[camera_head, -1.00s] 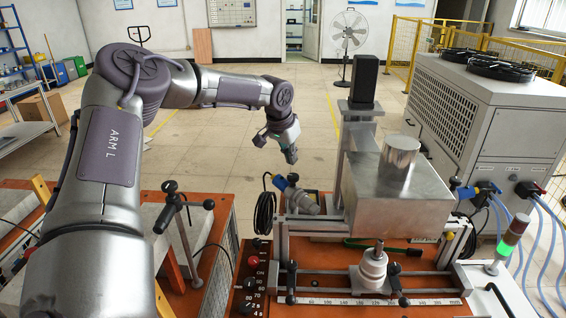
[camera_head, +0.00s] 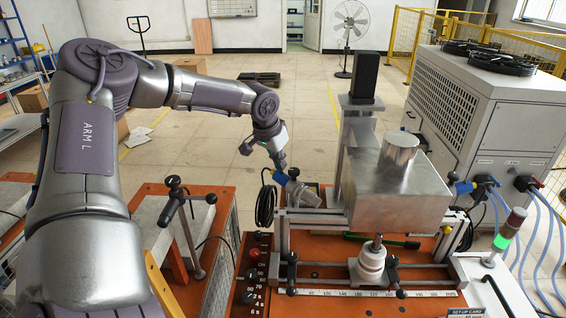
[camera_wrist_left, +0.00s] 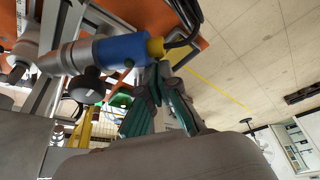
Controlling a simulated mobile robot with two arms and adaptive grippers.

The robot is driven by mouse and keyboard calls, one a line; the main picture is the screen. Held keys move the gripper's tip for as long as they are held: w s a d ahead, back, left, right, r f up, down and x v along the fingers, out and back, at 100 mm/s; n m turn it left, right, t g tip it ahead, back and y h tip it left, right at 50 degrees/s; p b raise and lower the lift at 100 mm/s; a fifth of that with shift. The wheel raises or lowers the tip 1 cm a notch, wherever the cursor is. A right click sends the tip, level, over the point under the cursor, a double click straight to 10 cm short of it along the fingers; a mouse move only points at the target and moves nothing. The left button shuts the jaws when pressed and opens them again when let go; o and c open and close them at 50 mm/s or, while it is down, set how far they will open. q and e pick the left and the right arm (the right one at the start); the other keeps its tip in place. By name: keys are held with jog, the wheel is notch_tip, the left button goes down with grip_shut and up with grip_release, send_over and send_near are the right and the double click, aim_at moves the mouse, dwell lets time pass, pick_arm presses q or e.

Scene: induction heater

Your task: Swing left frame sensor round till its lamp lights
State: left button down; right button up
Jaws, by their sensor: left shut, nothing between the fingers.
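The left frame sensor (camera_head: 305,194) is a grey cylinder with a blue rear cap (camera_head: 281,178), mounted at the left end of the metal frame (camera_head: 283,250). In the left wrist view the sensor's blue body (camera_wrist_left: 122,50) ends in a yellow collar with a dark cable. My left gripper (camera_head: 281,166) is at the blue cap, pointing down at it. In the left wrist view its teal fingers (camera_wrist_left: 160,72) are shut and empty, tips close beside the yellow collar; I cannot tell whether they touch. No lit lamp on the sensor can be made out. My right gripper is not in view.
A metal block (camera_head: 395,195) and a black-topped post (camera_head: 364,85) stand right of the sensor. A coiled black cable (camera_head: 266,205) hangs at its left. A clamp stand (camera_head: 190,220) is further left. A signal tower (camera_head: 508,230) glows green. Open floor lies behind.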

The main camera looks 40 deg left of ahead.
pick_arm(q)
jog(key=shift+s+a, duration=0.1)
jog(key=shift+s, duration=0.25)
jog(key=shift+r, duration=0.4)
jog(key=v, duration=1.1)
jog(key=shift+s, duration=0.1)
